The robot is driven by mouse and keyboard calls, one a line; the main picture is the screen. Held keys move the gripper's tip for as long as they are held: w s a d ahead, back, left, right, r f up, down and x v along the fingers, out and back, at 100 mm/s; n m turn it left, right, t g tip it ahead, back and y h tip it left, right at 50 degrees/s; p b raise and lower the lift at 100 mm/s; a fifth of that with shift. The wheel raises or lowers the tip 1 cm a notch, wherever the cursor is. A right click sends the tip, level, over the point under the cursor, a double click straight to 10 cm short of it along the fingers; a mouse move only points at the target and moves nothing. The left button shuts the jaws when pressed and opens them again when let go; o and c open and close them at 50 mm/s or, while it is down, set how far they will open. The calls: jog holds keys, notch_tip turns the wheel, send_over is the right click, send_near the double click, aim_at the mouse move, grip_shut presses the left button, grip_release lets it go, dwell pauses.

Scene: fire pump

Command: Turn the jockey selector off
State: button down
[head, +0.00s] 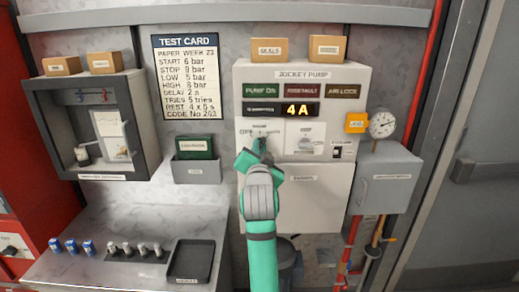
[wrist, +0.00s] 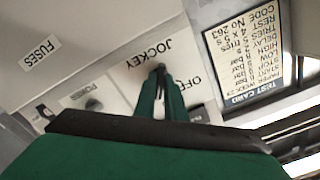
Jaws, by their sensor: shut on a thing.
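The jockey selector (wrist: 161,67) is a small dark knob on a white plate marked JOCKEY and OFF in the wrist view, which is upside down. It sits on the left of the white jockey pump panel (head: 317,74) in the head view. My green gripper (head: 255,149) reaches up to it from below. Its fingers (wrist: 161,88) are shut on the selector and hide most of it, so I cannot tell its exact angle. The OFF label shows beside the fingers. The display (head: 299,110) reads 4A.
A second selector (head: 305,143) is close on the right of my gripper. A gauge (head: 382,124) and grey box (head: 387,178) are on the right. A counter (head: 110,255) with a black tray (head: 191,261) lies below left.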

jog(key=shift+d+n, duration=0.15)
jog(key=shift+n, duration=8.15)
jog(key=shift+f, duration=0.1)
jog(key=c, duration=1.8)
grip_release()
